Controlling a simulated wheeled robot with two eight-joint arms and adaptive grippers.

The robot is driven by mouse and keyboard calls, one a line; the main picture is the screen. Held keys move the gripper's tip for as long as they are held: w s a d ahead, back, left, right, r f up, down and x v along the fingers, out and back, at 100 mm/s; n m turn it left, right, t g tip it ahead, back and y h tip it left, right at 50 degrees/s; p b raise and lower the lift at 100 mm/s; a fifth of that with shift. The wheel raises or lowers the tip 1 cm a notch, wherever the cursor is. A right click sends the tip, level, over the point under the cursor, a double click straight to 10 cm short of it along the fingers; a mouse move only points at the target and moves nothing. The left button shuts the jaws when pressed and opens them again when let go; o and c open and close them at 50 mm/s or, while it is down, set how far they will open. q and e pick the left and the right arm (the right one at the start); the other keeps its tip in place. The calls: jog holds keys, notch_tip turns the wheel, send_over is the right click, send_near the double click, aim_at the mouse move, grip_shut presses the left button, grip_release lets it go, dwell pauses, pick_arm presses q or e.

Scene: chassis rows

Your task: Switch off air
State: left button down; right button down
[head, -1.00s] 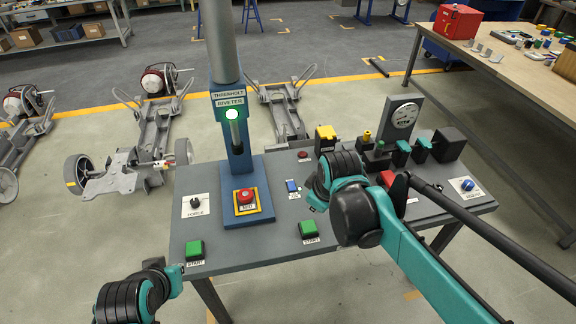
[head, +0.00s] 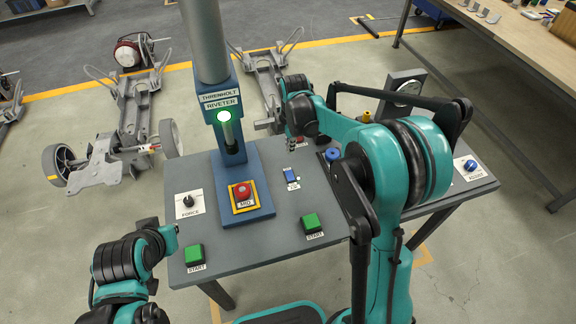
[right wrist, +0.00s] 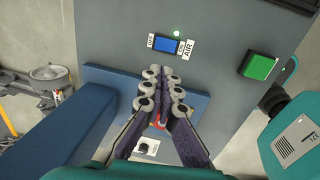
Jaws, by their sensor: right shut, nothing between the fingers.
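The air switch (head: 291,175) is a blue rocker on the grey panel, right of the riveter. In the right wrist view the rocker (right wrist: 167,45) has OFF at its left, ON at its right and an AIR label. A small pale-green light shows beside it. I cannot tell which side is pressed. My right gripper (right wrist: 163,80) is shut and empty in the right wrist view. Its fingertips appear just below the switch in that picture, apart from it. In the head view my right arm reaches over the panel's back. My left arm is at lower left; its fingers do not show.
Green start buttons (head: 313,222) (head: 194,254) line the front edge. The force knob (head: 188,201) is at left. A gauge (head: 408,89) stands behind my right arm.

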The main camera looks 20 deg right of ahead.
aim_at(288, 173)
jog(key=shift+f, duration=0.1)
jog(key=f+b, duration=0.1)
jog(key=f, duration=0.3)
jog(key=w+f+b, duration=0.1)
jog(key=f+b, duration=0.1)
jog(key=f, duration=0.3)
jog(key=f+b, duration=0.2)
jog(key=f, duration=0.2)
jog(key=shift+w+f, duration=0.35)
jog(key=shift+w+f+b, duration=0.15)
jog(key=shift+f+b, duration=0.2)
jog(key=shift+f, duration=0.15)
jog(key=shift+r, duration=0.2)
